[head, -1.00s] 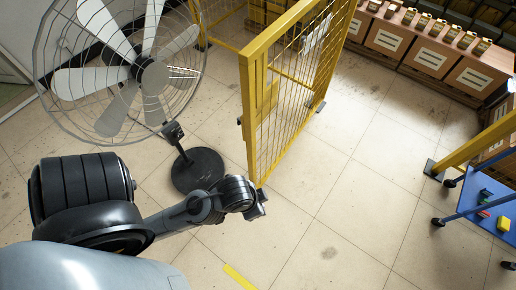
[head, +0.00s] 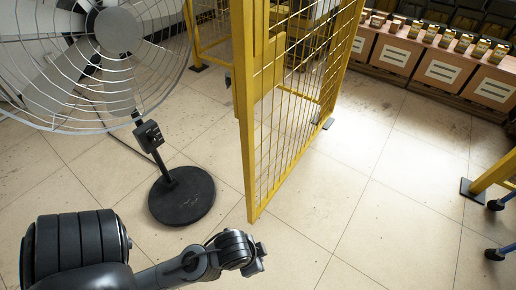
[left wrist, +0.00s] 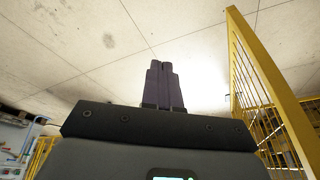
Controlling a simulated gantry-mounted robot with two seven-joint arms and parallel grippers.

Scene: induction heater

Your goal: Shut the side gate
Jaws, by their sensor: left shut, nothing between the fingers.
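The side gate (head: 249,118) is a yellow frame with wire mesh. It stands swung open in the middle of the head view, its near upright closest to me. In the left wrist view the gate (left wrist: 262,75) rises along the right side. My left gripper (head: 259,258) is low in the head view, just below and in front of the near foot of the gate, with no contact that I can make out. In the left wrist view its fingers (left wrist: 163,84) are together and hold nothing. My right gripper is not in view.
A large pedestal fan (head: 120,30) with a round black base (head: 181,196) stands left of the gate. A yellow post (head: 492,176) with a dark foot stands at the right. Boxes (head: 440,75) line the back right. The tiled floor right of the gate is clear.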

